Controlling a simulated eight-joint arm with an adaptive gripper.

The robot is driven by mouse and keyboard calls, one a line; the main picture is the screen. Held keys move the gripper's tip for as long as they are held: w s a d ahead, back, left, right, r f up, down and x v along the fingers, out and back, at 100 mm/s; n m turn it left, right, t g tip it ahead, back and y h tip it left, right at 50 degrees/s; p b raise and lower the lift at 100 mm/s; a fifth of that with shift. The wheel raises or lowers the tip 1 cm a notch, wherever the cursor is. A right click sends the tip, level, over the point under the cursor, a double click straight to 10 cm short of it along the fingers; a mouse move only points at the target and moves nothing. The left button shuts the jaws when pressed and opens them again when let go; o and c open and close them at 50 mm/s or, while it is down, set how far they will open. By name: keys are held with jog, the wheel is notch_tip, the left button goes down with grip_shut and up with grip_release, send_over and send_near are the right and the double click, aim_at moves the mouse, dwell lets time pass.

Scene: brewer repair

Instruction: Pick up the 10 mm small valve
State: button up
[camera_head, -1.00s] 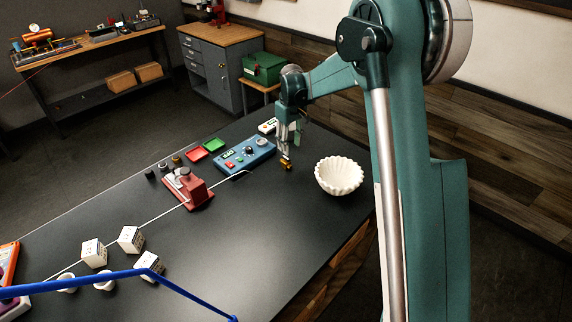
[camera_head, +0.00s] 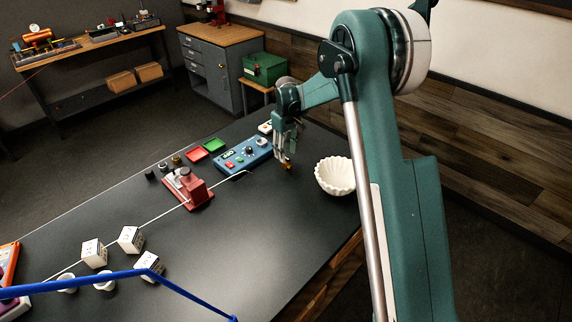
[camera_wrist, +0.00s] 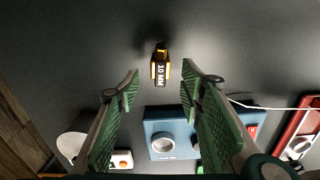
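The 10 mm small valve is a small brass-yellow piece with a dark band lettered "10 MM"; it shows in the wrist view (camera_wrist: 160,70). In the head view the valve (camera_head: 289,166) is a small golden spot under my gripper (camera_head: 284,146), near the bowl. In the wrist view my gripper (camera_wrist: 161,80) has its two green fingers spread wide, with nothing held. The valve appears in the gap between the fingertips, apart from both fingers. I cannot tell the exact height between the fingertips and the valve.
A white fluted bowl (camera_head: 336,176) stands just right of the valve. A blue panel (camera_head: 244,155) with knobs and a red device (camera_head: 187,189) are to the left.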

jog(key=shift+f, duration=0.55)
jog(key=shift+f+p, duration=0.35)
jog(key=shift+f, duration=2.25)
jog(key=c, duration=1)
jog(key=shift+r, duration=0.15)
jog(key=shift+c, duration=0.2)
jog(key=shift+r+b, duration=0.35)
jog(key=shift+r, duration=4.55)
